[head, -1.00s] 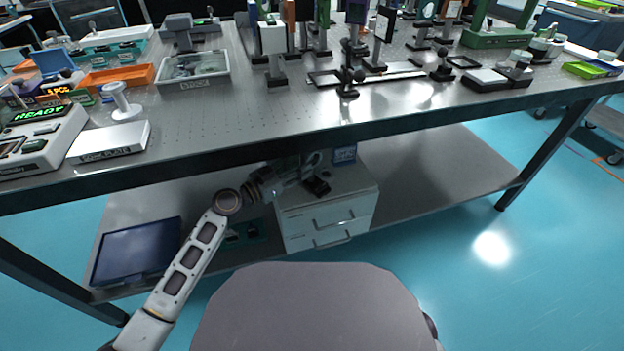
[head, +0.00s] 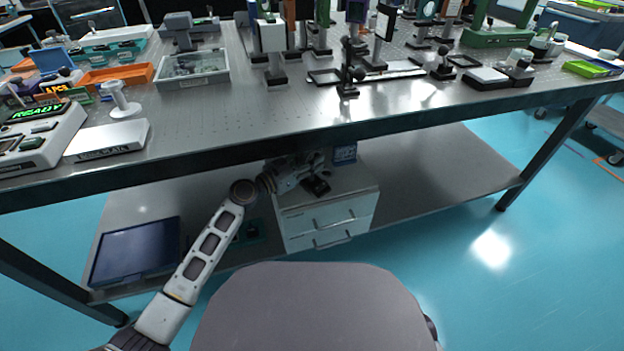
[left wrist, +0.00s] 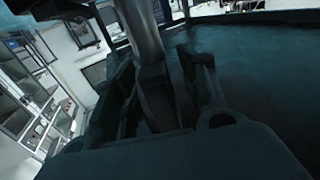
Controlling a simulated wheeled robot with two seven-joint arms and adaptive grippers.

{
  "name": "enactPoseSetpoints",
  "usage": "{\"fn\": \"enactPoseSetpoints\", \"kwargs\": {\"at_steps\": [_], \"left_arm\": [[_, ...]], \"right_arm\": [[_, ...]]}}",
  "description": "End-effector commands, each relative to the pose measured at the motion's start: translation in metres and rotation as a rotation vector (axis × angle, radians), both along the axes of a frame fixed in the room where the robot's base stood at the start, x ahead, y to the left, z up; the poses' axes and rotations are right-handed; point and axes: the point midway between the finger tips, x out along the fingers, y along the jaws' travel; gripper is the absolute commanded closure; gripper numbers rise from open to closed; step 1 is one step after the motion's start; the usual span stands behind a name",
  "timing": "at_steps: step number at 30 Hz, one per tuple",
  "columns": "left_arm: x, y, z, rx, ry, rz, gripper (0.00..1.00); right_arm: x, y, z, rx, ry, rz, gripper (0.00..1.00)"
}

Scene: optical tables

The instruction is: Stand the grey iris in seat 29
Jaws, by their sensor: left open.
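In the head view my left gripper (head: 316,180) is under the tabletop, over the white drawer cabinet (head: 328,226) on the lower shelf; its fingertips are small and dark there. In the left wrist view the gripper (left wrist: 163,80) is open, with a finger on each side. A smooth grey upright shape (left wrist: 142,32) shows between and beyond the fingers; I cannot tell whether it is the iris's post or a table part, or whether it touches them. I cannot pick out the grey iris or the seat numbered 29 for certain. My right gripper is not in view.
The optical table (head: 215,125) carries several post-mounted optics, a grey bin (head: 193,70), an orange tray (head: 117,76) and a white plate box (head: 106,141). Its front edge overhangs my left arm. A dark flat panel (head: 135,252) lies on the lower shelf. The shelf's right side is clear.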

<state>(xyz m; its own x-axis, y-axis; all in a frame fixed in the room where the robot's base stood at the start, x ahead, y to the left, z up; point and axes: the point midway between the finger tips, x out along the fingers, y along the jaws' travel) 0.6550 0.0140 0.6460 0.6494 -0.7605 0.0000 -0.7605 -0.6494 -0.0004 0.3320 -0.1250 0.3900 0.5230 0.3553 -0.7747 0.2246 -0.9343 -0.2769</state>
Motion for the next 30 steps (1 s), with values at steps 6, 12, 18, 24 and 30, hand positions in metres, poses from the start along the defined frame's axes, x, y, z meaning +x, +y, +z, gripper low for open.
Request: {"fn": "enactPoseSetpoints", "kwargs": {"at_steps": [6,12,18,24,30], "left_arm": [[0.0032,-0.0033,0.0,0.001,0.001,0.0,0.57],[0.003,-0.0032,0.0001,0.0,0.0,0.0,0.57],[0.0028,-0.0031,0.0001,0.0,0.0,0.0,0.61],[0.0028,-0.0031,0.0001,0.0,0.0,0.0,0.87],[0.0028,-0.003,0.0,0.0,0.0,0.0,1.0]], "right_arm": [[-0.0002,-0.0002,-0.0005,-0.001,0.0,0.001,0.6],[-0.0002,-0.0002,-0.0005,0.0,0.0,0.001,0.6],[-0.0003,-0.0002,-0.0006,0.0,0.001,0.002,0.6],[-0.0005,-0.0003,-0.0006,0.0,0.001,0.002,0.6],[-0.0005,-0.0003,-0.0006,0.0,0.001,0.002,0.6]]}}
